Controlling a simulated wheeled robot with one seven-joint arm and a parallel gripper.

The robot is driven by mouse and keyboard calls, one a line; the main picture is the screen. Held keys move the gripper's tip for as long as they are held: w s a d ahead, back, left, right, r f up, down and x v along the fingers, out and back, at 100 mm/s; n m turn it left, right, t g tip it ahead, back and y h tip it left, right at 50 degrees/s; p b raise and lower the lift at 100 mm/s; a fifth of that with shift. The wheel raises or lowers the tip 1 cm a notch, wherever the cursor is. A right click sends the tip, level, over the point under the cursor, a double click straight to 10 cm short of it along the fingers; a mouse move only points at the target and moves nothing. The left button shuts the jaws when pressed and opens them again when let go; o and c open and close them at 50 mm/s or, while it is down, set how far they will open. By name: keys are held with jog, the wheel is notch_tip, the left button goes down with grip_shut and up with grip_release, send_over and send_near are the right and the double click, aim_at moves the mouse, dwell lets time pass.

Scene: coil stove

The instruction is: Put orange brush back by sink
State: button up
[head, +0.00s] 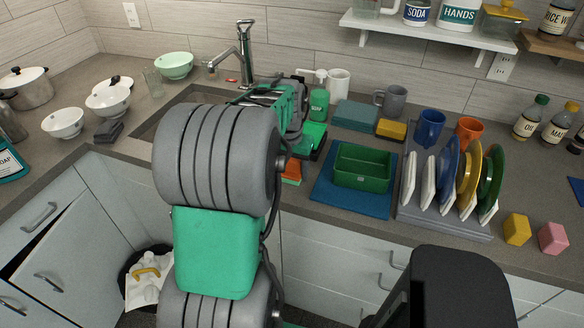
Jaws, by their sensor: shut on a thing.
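An orange thing, which looks like the orange brush (292,170), shows in a small patch behind my arm, near the front edge of the counter right of the sink. Most of it is hidden. My gripper (305,158) is just above and beside this patch, pointing down, and is shut on it; its fingertips are mostly hidden by the arm. The sink (148,128) is set into the counter behind my arm, with only its left part showing. A metal faucet (245,55) stands at its back.
A green soap bottle (319,105) and a white mug (339,83) stand behind my gripper. To the right are a blue mat (324,197) with a green bin (362,166), and a plate rack (438,221). Bowls (64,122) stand left of the sink.

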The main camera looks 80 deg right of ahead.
jog(key=shift+f, duration=0.15)
jog(key=o, duration=1.2)
